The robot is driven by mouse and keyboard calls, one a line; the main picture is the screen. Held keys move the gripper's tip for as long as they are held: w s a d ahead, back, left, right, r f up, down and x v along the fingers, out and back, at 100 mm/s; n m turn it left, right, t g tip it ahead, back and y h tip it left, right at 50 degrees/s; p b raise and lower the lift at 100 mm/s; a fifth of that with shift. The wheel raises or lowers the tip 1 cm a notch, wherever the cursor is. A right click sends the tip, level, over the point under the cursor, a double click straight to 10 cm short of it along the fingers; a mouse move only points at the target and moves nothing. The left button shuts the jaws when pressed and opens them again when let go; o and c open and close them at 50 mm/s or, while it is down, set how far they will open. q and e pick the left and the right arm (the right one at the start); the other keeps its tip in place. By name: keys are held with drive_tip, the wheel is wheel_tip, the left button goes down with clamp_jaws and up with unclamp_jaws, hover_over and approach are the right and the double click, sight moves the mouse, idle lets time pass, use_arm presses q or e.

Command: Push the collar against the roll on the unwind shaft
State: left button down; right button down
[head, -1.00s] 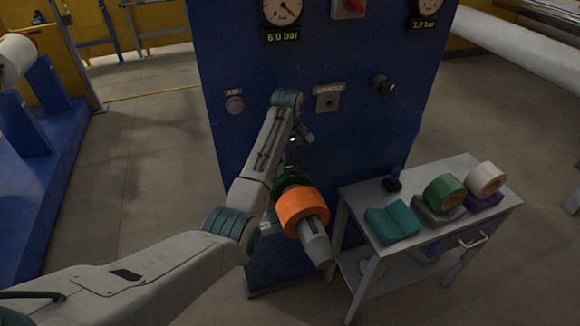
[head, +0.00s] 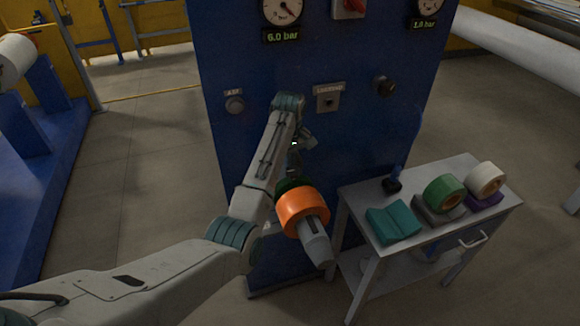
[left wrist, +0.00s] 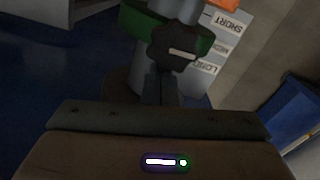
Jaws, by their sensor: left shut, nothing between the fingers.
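The orange roll (head: 302,211) sits on the grey unwind shaft (head: 314,245), whose tapered end points toward me. Behind the roll is a dark green collar (head: 284,186), mostly hidden by the roll and my arm. In the left wrist view the green collar (left wrist: 198,46) shows as a ring with a dark knob (left wrist: 172,49), and an edge of the orange roll (left wrist: 230,3) shows beyond it. I cannot tell if collar and roll touch. My left gripper (head: 293,168) is shut and empty, its fingertips (left wrist: 162,84) close to the knob. My right gripper is out of view.
A blue machine cabinet (head: 260,60) stands behind the shaft. To the right a grey cart (head: 440,244) carries a teal block (head: 393,224), a green roll (head: 445,193) and a white roll (head: 486,178). A printed label (left wrist: 228,35) is near the collar.

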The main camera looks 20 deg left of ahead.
use_arm(q)
drive_tip(key=shift+s+d, duration=0.15)
drive_tip(key=shift+s, duration=0.05)
drive_tip(key=shift+s+d, duration=0.6)
drive_tip(key=shift+s, duration=0.35)
drive_tip(key=shift+d, duration=0.1)
drive_tip(key=shift+w+a, duration=0.45)
drive_tip(key=shift+w, duration=0.15)
